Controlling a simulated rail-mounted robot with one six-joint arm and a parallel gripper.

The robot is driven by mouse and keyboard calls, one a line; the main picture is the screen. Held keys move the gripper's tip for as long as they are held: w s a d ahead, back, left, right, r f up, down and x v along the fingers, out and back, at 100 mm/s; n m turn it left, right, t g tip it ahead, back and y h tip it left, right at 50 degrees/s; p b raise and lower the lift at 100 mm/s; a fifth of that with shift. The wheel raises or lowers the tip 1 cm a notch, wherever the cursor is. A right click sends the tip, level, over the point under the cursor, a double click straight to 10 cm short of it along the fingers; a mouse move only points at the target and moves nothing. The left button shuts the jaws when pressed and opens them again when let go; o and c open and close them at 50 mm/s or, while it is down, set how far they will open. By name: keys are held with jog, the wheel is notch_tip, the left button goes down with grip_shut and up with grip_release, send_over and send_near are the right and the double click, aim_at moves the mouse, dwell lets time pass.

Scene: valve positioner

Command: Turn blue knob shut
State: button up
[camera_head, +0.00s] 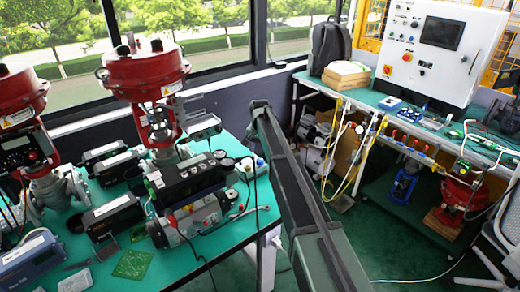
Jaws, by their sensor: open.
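A small blue part (260,162), which looks like the blue knob, shows at the right edge of the green table, just left of my arm. It is too small to tell which way it is turned. Beside it are small round gauges and fittings at the end of a black positioner assembly (190,180). My dark arm reaches from the bottom right up to the middle of the picture. I cannot make out my gripper or its fingers, so its distance from the knob does not show.
The green table (150,265) carries two red valve actuators (145,75), several black boxes, a circuit board (133,264) and a wrench. Cables hang off its front. A second bench with a white control panel (440,50) stands at the right. Green floor lies between them.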

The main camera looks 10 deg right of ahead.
aim_at(260, 160)
notch_tip(260, 160, up, 5)
jog(key=p, duration=0.3)
jog(key=shift+r, duration=0.1)
jog(key=s+n, duration=0.6)
jog(key=s, duration=3.4)
jog(key=shift+s+d, duration=0.15)
jog(key=shift+s, duration=0.15)
